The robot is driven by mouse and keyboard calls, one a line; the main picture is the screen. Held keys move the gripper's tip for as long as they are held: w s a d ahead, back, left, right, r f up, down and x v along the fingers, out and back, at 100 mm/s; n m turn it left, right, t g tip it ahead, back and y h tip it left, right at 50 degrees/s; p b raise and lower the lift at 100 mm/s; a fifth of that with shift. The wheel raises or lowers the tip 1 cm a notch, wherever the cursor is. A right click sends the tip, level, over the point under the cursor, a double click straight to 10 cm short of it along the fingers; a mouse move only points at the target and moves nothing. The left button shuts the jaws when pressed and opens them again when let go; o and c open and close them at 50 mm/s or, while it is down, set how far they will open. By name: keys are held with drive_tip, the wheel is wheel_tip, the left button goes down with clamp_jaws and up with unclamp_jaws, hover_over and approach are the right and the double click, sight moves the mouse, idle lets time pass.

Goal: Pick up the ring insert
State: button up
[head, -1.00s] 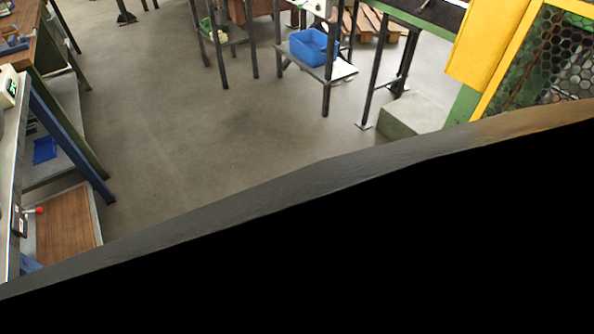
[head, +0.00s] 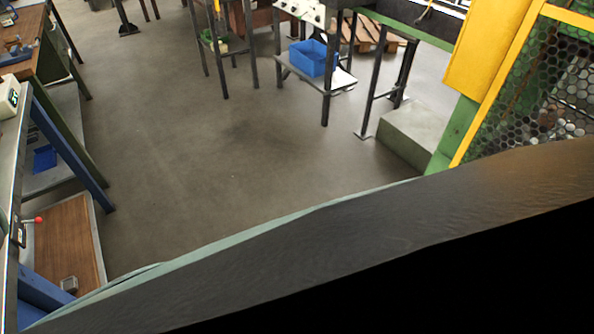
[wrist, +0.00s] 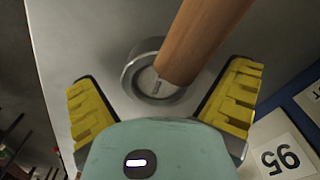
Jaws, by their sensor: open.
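In the wrist view, a round grey metal piece (wrist: 137,78) with a raised rim lies on a pale grey surface; it looks like the ring insert. A thick wooden rod (wrist: 205,40) crosses in front of it and hides part of it. I cannot tell whether the rod touches it. My gripper (wrist: 160,80) is open, its yellow ribbed pads on either side of the round piece with gaps, nothing held. In the head view, I make out neither the ring insert nor my gripper.
White cards, one reading 95 (wrist: 288,157), lie at the wrist view's right. In the head view, a bench with a red-knobbed device (head: 35,220) stands left. A blue bin (head: 312,57) and a yellow-framed mesh guard (head: 540,85) are farther off. Middle floor is clear.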

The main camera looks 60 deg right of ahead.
drive_tip(key=c, duration=1.4)
drive_tip(key=shift+w+r, duration=0.1)
drive_tip(key=shift+r, duration=0.05)
